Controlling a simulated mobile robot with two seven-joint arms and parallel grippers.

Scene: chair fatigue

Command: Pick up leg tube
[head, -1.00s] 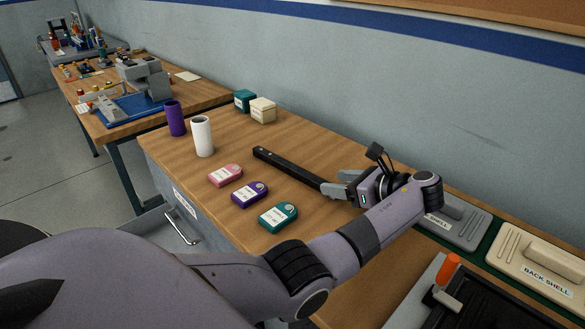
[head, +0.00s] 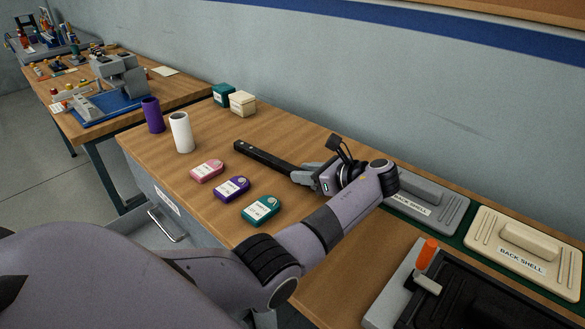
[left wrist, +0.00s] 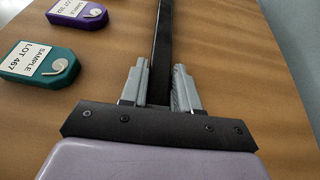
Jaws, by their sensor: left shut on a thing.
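The leg tube, a long black bar (head: 263,158), lies along the wooden bench behind the row of tags. My left gripper (head: 304,173) is shut on its near right end. In the left wrist view the black tube (left wrist: 163,35) runs straight up between the two grey fingers (left wrist: 161,75). The end of the tube at the palm is hidden. The tube looks level with the bench top; I cannot tell whether it touches it. My right gripper is not in view.
Pink (head: 207,171), purple (head: 232,188) and teal (head: 261,210) tags lie in front of the tube. A white cylinder (head: 181,132) and a purple one (head: 152,115) stand left. Back shells (head: 527,240) and a black tray (head: 460,300) lie right. The wall is close behind.

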